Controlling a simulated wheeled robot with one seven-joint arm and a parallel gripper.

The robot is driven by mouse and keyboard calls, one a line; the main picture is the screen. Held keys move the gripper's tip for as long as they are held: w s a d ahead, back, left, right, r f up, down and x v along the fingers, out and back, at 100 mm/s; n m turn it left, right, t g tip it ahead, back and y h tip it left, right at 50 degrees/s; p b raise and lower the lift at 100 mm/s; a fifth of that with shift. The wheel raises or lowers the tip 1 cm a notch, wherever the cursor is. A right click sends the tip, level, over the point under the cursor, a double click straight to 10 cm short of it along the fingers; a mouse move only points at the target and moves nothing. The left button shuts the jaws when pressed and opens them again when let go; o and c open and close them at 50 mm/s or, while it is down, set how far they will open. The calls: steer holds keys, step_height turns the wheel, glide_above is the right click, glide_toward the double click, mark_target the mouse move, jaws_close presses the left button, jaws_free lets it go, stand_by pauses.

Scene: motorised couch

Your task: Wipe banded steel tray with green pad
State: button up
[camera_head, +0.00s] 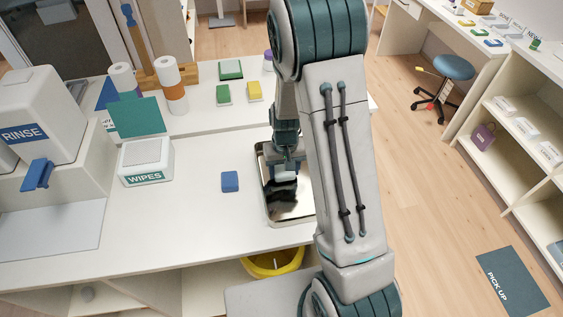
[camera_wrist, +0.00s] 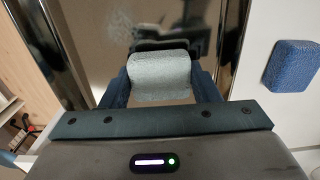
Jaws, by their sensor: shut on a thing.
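The steel tray (camera_head: 290,210) lies on the white counter, partly hidden behind my arm. Its shiny surface and edge bands also show in the wrist view (camera_wrist: 105,40). My gripper (camera_head: 284,168) is over the tray and points down. In the wrist view its two blue fingers (camera_wrist: 160,85) are shut on a pale grey-green pad (camera_wrist: 160,76). The pad is at or just above the tray surface; I cannot tell if it touches. A dark reflection shows in the tray beside it.
A blue sponge (camera_head: 230,181) lies left of the tray. A WIPES box (camera_head: 146,163) and a RINSE dispenser (camera_head: 38,120) stand further left. Green (camera_head: 223,94) and yellow (camera_head: 254,91) blocks lie behind. A yellow bucket (camera_head: 272,263) is below the counter's front edge.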

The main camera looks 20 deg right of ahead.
step_height(320, 180, up, 3)
steer(key=shift+p, duration=0.45)
steer(key=shift+r+p, duration=1.45)
steer(key=shift+r, duration=0.75)
steer(key=shift+f, duration=0.1)
